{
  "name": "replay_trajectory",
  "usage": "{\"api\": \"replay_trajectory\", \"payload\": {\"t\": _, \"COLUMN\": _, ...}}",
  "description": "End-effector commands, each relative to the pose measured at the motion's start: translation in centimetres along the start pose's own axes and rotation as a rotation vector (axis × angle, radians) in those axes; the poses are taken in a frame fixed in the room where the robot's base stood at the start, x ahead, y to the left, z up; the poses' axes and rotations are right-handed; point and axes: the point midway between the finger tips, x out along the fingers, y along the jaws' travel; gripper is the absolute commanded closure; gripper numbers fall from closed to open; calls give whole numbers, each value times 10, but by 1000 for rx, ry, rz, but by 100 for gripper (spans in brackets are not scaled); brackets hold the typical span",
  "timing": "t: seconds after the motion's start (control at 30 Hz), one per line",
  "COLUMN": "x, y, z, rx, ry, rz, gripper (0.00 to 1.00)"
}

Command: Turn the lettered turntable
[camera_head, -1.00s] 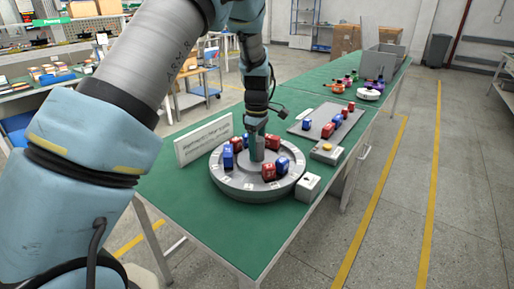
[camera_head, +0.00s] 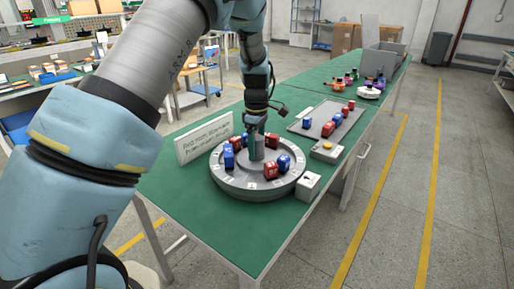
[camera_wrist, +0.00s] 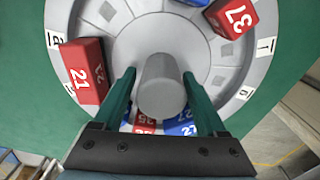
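The round grey turntable (camera_head: 247,190) lies on the green table, with white letter labels around its rim. It carries several red and blue numbered blocks, such as a blue block (camera_head: 228,158) at left and a red block (camera_head: 271,170) in front. In the wrist view, a red block marked 21 (camera_wrist: 82,75) lies left of the hub and a red block marked 37 (camera_wrist: 232,17) upper right. A grey post (camera_wrist: 162,85) stands at the centre. My gripper (camera_wrist: 160,75) has its green fingers on either side of this post. Whether they press on it is unclear.
A sign (camera_head: 205,136) stands behind the turntable; its text is blurred. A white box (camera_head: 308,186) sits at its front right, a yellow-button box (camera_head: 327,151) farther back. A grey tray (camera_head: 318,125) holds more blocks. Bare green table lies at front left.

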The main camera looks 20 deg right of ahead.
Motion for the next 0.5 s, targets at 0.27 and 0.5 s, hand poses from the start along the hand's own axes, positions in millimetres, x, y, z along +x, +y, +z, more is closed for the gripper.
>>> {"api": "replay_trajectory", "payload": {"t": 0.27, "x": 1, "y": -1, "z": 1, "rx": 1, "ry": -2, "rz": -3, "gripper": 14}}
{"api": "replay_trajectory", "payload": {"t": 0.5, "x": -12, "y": 0, "z": 2, "rx": 2, "ry": -1, "rz": 1, "gripper": 14}}
